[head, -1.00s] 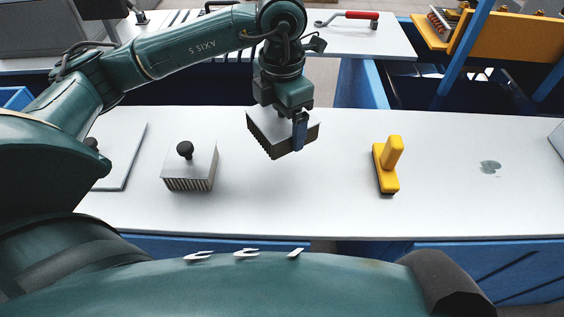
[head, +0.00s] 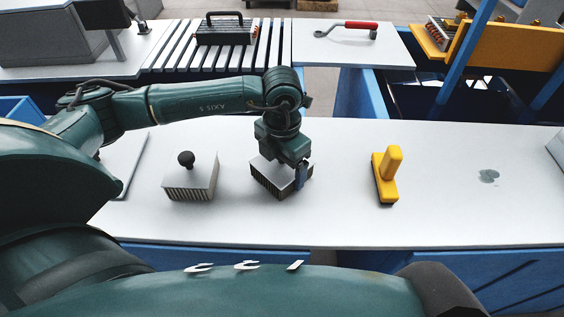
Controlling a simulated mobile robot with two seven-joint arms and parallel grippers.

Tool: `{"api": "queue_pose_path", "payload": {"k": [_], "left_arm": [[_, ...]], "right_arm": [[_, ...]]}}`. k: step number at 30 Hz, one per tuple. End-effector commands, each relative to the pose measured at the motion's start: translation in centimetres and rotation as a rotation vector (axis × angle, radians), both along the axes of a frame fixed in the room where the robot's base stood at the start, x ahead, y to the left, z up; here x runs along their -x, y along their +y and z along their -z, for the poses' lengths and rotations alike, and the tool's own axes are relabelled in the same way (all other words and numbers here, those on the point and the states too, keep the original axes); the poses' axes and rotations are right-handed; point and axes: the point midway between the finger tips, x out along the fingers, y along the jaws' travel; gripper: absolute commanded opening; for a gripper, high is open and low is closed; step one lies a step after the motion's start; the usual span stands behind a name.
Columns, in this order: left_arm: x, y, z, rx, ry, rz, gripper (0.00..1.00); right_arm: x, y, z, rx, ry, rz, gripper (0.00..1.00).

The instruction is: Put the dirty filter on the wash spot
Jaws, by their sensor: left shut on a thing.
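My left gripper (head: 299,179) is shut on a grey ribbed filter block (head: 268,181), which sits low over the white table. I cannot tell whether it touches the table. The gripper hides the block's top and right part. A second ribbed block (head: 190,180) with a black knob stands on the table to its left. Which block is the dirty filter is not clear from their looks. A dark grey-green wet-looking patch (head: 488,176) lies on the table at the right, and may be the wash spot. My right gripper is not in view.
A yellow handled tool (head: 387,176) stands between the held block and the patch. A grey flat plate (head: 124,165) lies at the left. Behind are a slatted rack (head: 178,48) with a handled black item (head: 223,30) and a red-handled tool (head: 359,26). The table's front strip is clear.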

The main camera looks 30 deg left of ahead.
Motion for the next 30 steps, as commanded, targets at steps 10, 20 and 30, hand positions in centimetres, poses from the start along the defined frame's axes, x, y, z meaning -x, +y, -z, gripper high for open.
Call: {"api": "queue_pose_path", "payload": {"k": [10,20,30], "left_arm": [[-0.1,0.0,0.4,0.001,-0.002,0.001,0.86],[0.0,0.0,0.2,0.002,-0.002,0.001,1.0],[-0.2,-0.1,-3.2,0.003,-0.008,0.002,1.0]], "right_arm": [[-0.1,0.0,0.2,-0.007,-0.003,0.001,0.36],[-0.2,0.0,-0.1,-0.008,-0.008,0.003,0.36],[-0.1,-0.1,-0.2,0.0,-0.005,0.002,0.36]]}}
